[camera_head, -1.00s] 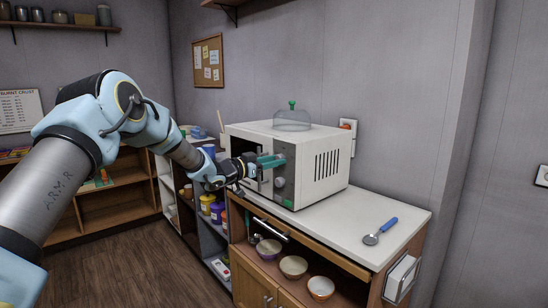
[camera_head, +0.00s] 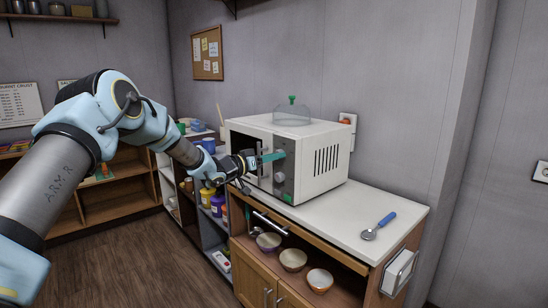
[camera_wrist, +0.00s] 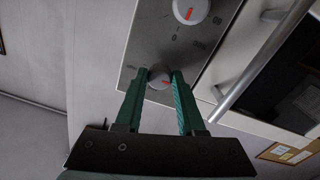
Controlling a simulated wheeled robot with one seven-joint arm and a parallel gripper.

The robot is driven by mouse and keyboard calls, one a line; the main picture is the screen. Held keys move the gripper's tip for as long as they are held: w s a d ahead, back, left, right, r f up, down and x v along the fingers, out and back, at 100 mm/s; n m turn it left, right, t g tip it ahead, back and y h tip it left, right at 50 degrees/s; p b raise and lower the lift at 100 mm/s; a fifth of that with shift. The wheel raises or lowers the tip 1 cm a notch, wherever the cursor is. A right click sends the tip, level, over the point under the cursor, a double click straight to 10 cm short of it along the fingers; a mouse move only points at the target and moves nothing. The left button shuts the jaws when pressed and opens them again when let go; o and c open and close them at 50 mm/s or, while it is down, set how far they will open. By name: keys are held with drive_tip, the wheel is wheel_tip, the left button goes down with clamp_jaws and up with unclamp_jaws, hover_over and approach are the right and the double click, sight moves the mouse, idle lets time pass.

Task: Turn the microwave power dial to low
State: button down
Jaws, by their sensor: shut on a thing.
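The white microwave (camera_head: 318,160) stands on the counter with its grey control panel (camera_head: 290,161) facing my arm. My gripper (camera_head: 280,156) reaches the upper part of that panel with its green fingers. In the wrist view, my gripper (camera_wrist: 161,77) is shut on the small round upper dial (camera_wrist: 159,78), one finger on each side. A red mark shows on this dial, pointing toward the right finger. The other, lower dial (camera_head: 280,178) is free; in the wrist view it is a white knob (camera_wrist: 190,9) with a red mark. The lettering around the held dial is too small to read.
The microwave's door handle (camera_wrist: 262,62) runs close beside my gripper in the wrist view. A glass dome (camera_head: 292,115) with a green knob sits on the microwave. A blue-handled spoon (camera_head: 380,225) lies on the otherwise clear right part of the counter (camera_head: 335,215). Bowls (camera_head: 293,260) stand below.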

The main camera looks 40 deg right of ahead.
drive_tip(key=shift+f, duration=0.15)
drive_tip(key=c, duration=0.5)
unclamp_jaws()
drive_tip(key=a+b, duration=0.1)
drive_tip(key=a, duration=0.2)
drive_tip(key=a+b, duration=0.1)
drive_tip(key=a, duration=0.3)
drive_tip(key=w+a+b, duration=0.1)
drive_tip(key=a, duration=0.2)
drive_tip(key=shift+a, duration=0.4)
